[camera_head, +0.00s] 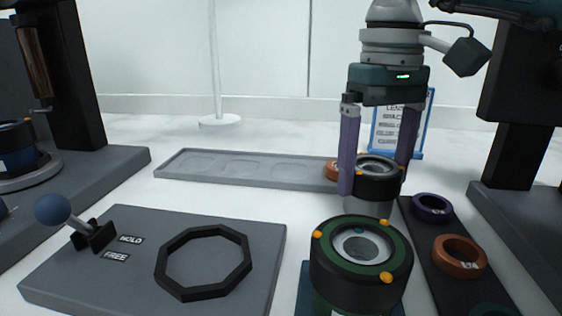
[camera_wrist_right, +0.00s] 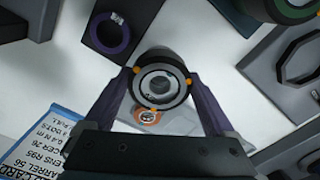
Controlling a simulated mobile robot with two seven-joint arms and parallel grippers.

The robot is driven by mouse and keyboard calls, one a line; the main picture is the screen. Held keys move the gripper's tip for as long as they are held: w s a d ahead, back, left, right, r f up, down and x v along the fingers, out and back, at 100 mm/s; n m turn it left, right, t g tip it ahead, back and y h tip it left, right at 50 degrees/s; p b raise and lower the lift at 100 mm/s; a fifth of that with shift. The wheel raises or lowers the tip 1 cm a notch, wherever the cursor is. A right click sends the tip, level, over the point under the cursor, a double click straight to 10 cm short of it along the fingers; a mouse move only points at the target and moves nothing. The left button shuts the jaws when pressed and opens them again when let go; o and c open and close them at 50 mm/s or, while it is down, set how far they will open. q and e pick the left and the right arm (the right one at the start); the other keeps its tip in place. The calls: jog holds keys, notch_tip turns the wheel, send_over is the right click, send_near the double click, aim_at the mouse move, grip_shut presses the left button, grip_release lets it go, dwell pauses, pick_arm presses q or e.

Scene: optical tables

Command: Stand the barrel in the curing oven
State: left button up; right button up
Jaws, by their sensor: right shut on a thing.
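My right gripper (camera_head: 376,184) is shut on a barrel (camera_head: 378,187) with a black ring, orange dots and a pale lower body. The barrel hangs upright between the purple fingers, above the white table. The right wrist view shows the barrel (camera_wrist_right: 160,70) end-on, with a glassy round centre, between the fingertips (camera_wrist_right: 160,84). Its lower end is partly hidden behind a green-and-black ringed cylinder (camera_head: 335,262) in front. My left gripper is out of view. I cannot tell for certain which apparatus is the curing oven.
A grey tray (camera_head: 172,166) with shallow recesses lies behind, an orange ring (camera_head: 332,170) at its right end. A grey plate (camera_head: 140,270) carries an octagonal frame (camera_head: 160,267) and a blue-knobbed lever (camera_head: 53,209). A dark strip holds purple (camera_head: 432,203) and copper (camera_head: 460,270) rings. Dark apparatus flanks both sides.

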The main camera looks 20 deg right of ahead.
jog(key=o, duration=1.6)
jog(key=shift+c, duration=0.2)
